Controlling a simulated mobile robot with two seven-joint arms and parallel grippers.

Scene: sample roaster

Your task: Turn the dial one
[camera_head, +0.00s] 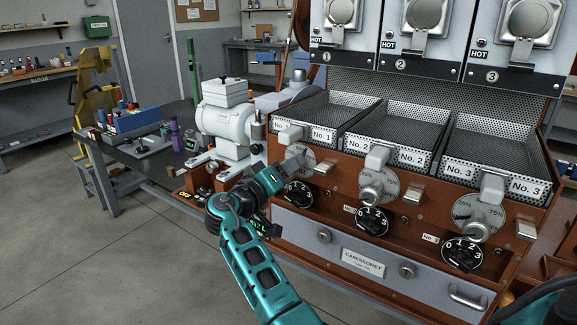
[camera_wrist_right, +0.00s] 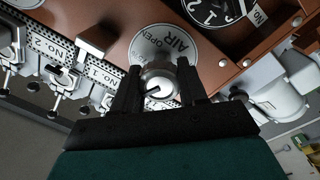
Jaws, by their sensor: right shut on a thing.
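The first unit's upper dial (camera_head: 303,153) is a round grey plate with a silver knob, on the brown panel below the No. 1 tray. It is partly hidden behind my right gripper (camera_head: 287,168) in the head view. In the right wrist view, the dial plate (camera_wrist_right: 165,45) bears the words AIR and OPEN. There my right gripper (camera_wrist_right: 157,88) has its two dark fingers on either side of the silver knob (camera_wrist_right: 157,78), shut on it. Below this dial is a black numbered knob (camera_head: 299,195). My left gripper is not in view.
Matching upper dials for No. 2 (camera_head: 379,186) and No. 3 (camera_head: 477,215) are to the right, with black numbered knobs below. Perforated trays (camera_head: 405,126) jut out above. A white grinder-like machine (camera_head: 226,125) stands close on the left. Open floor lies at lower left.

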